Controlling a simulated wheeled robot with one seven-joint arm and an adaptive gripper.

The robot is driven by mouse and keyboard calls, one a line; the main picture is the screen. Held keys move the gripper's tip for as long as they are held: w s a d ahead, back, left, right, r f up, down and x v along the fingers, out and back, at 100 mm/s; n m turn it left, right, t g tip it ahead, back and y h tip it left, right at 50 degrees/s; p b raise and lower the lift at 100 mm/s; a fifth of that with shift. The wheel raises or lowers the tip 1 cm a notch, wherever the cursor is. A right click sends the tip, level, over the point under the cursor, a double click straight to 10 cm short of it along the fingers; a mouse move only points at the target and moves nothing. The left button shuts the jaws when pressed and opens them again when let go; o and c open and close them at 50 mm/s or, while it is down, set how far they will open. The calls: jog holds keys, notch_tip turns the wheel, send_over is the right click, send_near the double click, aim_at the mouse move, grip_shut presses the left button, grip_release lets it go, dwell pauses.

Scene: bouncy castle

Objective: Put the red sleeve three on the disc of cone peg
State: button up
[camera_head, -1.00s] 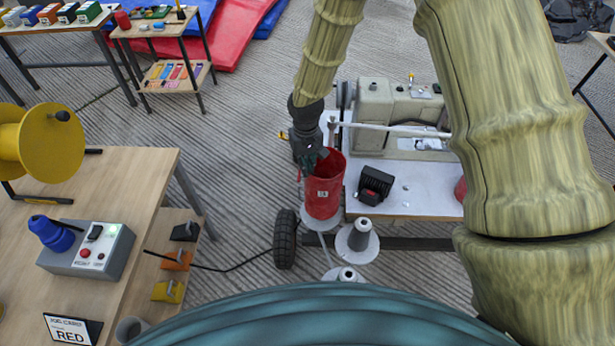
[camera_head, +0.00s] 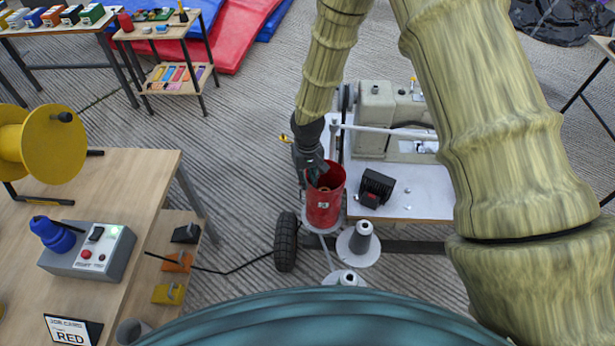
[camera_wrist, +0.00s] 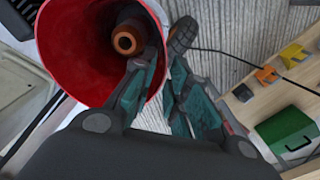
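The red sleeve three (camera_head: 324,206) stands about upright around the cone peg (camera_wrist: 126,38), its lower end at the pale disc (camera_head: 310,224). The brown top of the peg shows inside the sleeve in the wrist view, where the red wall (camera_wrist: 56,48) surrounds it. My gripper (camera_head: 316,174) is at the sleeve's upper rim. In the wrist view my gripper (camera_wrist: 166,62) has its fingers apart, one inside the rim and one outside, with the wall between them. The contact of sleeve and disc is partly hidden.
A grey cone on a round disc (camera_head: 361,243) stands right of the sleeve, with another cone (camera_head: 348,279) nearer. The sewing machine table (camera_head: 412,202) carries a black box (camera_head: 374,188). A black wheel (camera_head: 286,243) is close on the left. A wooden bench (camera_head: 120,215) is further left.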

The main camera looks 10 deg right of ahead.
dwell(0.3)
notch_tip(320, 180, up, 12)
jog(key=shift+r, duration=0.15)
dwell(0.5)
